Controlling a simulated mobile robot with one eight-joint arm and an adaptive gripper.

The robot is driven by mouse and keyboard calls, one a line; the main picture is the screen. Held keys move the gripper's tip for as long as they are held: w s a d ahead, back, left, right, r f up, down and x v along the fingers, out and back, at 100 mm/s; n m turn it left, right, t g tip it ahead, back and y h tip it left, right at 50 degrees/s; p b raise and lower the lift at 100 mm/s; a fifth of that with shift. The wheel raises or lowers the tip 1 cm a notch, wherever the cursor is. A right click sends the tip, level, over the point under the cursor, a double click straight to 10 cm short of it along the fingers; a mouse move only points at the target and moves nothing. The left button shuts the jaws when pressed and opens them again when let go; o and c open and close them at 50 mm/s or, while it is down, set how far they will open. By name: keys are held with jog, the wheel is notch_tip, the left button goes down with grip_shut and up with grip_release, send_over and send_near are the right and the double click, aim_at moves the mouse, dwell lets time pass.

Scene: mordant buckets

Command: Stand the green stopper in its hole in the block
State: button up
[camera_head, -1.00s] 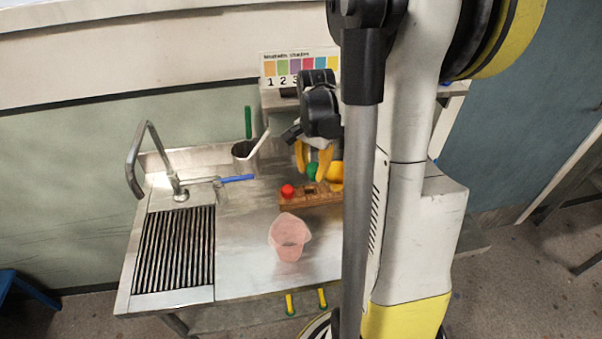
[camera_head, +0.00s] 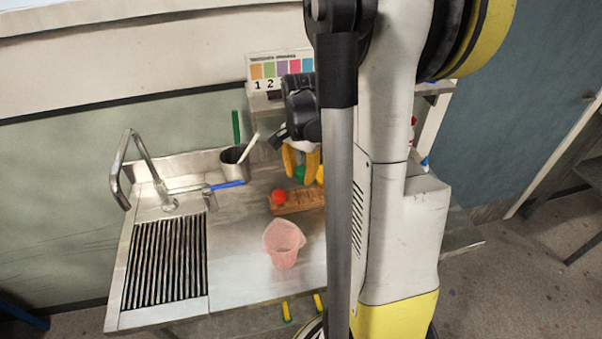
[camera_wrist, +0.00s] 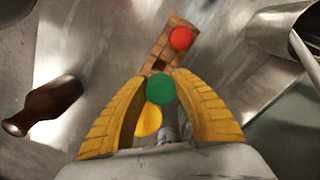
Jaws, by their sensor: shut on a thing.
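The green stopper (camera_wrist: 160,89) is between the yellow fingers of my gripper (camera_wrist: 159,78) in the wrist view, and the fingers are shut on it. It also shows in the head view (camera_head: 301,171), partly hidden by my gripper. The wooden block (camera_wrist: 171,45) lies beyond the fingertips on the steel bench. It has a red stopper (camera_wrist: 181,38) standing near its far end and a dark square hole (camera_wrist: 159,65) close to the green stopper. I cannot tell the height of the green stopper over the block. A yellow round thing (camera_wrist: 148,121) shows behind the green stopper.
A metal pot (camera_head: 234,160) with a white stick stands at the back left. A dark brown handled object (camera_wrist: 45,105) lies left of my gripper. A blue-handled tool (camera_head: 229,184) lies beside the tap.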

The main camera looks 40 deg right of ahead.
aim_at(301, 191)
jog(key=shift+f+b, duration=2.85)
jog(key=shift+f, duration=0.75)
jog(key=o, duration=0.9)
jog(key=shift+o, duration=0.2)
notch_tip(301, 191, up, 12)
jog(key=shift+r, duration=0.1)
